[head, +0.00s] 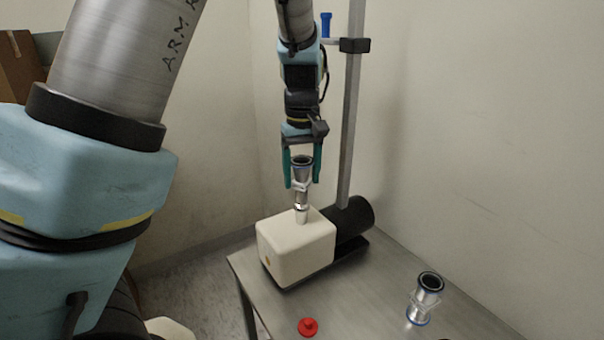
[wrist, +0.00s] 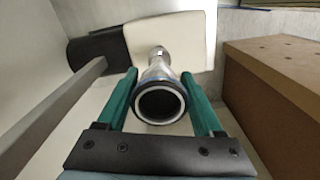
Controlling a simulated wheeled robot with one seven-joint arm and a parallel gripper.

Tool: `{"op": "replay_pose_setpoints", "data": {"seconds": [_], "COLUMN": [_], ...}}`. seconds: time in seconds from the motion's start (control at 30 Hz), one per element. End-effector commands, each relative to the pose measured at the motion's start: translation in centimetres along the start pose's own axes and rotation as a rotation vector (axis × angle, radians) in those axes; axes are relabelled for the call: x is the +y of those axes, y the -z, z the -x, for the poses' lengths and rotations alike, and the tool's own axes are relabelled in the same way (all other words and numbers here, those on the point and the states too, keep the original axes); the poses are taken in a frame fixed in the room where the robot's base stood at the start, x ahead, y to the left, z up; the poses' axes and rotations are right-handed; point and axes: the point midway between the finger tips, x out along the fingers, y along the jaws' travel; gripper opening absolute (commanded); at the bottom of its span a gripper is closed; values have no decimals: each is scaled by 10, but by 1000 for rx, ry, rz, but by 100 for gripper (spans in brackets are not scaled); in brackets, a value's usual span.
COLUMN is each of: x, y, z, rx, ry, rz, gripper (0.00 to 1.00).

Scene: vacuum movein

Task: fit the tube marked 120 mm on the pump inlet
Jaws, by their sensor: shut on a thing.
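My gripper (head: 302,186) has its green fingers shut on a metal tube (head: 302,170) with a dark, blue-edged rim at its upper end. The tube is upright over the pump (head: 295,245), a cream box with a black motor. The pump inlet (head: 302,214) is a short metal neck on the box's top. The tube's lower end is in line with the inlet; I cannot tell whether they touch. The wrist view looks down at the open tube mouth (wrist: 160,102), with the pump (wrist: 185,38) beyond. No 120 mm mark is readable.
A second metal tube (head: 425,298) with blue rings stands on the metal table (head: 375,285) at right. A red cap (head: 308,327) lies near the front. A post (head: 350,130) with a clamp and blue piece (head: 326,24) rises behind the pump. A brown box (wrist: 280,90) shows at right in the wrist view.

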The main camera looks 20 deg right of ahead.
Motion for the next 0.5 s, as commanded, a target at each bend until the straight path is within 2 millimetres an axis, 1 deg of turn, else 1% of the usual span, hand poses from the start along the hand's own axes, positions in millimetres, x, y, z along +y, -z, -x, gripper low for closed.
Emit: {"op": "replay_pose_setpoints", "data": {"seconds": [0.5], "x": [0], "y": [0], "z": [-6], "rx": [0], "ry": [0], "rz": [0], "gripper": [6]}}
